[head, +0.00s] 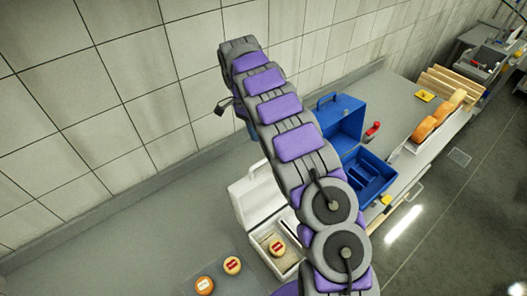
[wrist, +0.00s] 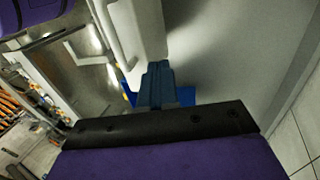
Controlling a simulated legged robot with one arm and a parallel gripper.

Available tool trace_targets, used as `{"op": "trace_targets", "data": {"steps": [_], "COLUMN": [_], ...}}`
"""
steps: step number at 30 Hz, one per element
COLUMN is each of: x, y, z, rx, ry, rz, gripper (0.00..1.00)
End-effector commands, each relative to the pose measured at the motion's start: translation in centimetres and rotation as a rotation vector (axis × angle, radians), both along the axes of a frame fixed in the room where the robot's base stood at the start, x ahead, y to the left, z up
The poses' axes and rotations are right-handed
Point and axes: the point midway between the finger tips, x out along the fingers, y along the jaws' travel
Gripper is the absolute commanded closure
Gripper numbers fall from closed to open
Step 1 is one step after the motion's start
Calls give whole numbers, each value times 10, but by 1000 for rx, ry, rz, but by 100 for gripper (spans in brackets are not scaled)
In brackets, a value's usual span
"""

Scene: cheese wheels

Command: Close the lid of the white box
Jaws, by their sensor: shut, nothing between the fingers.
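The white box (head: 256,238) stands at the lower middle of the head view, with a small red-labelled cheese wheel (head: 277,247) in it. Its white lid (head: 252,198) stands raised at the back, and my arm covers the box's right part. In the wrist view a white panel with a bar-like handle, which looks like the lid (wrist: 140,28), is just beyond my fingertips. My gripper (wrist: 157,68) is shut and empty, with its blue-grey fingers together. I cannot tell whether the fingers touch the lid. In the head view the fingers are mostly hidden behind my arm.
A blue toolbox (head: 369,172) with its lid (head: 338,122) up stands right of the white box. A red object (head: 373,130) and a tray (head: 408,143) of orange cheese wheels lie further right. The counter's left is clear.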

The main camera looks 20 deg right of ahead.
Motion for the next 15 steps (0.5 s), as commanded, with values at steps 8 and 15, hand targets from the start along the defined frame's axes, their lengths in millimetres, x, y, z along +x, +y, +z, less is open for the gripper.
{"op": "trace_targets", "data": {"steps": [8,15], "x": [-14,-31], "y": [-6,-13], "z": [-25,-25], "rx": [-1,-1], "ry": [2,2], "rz": [-2,-2], "gripper": [100,100]}}
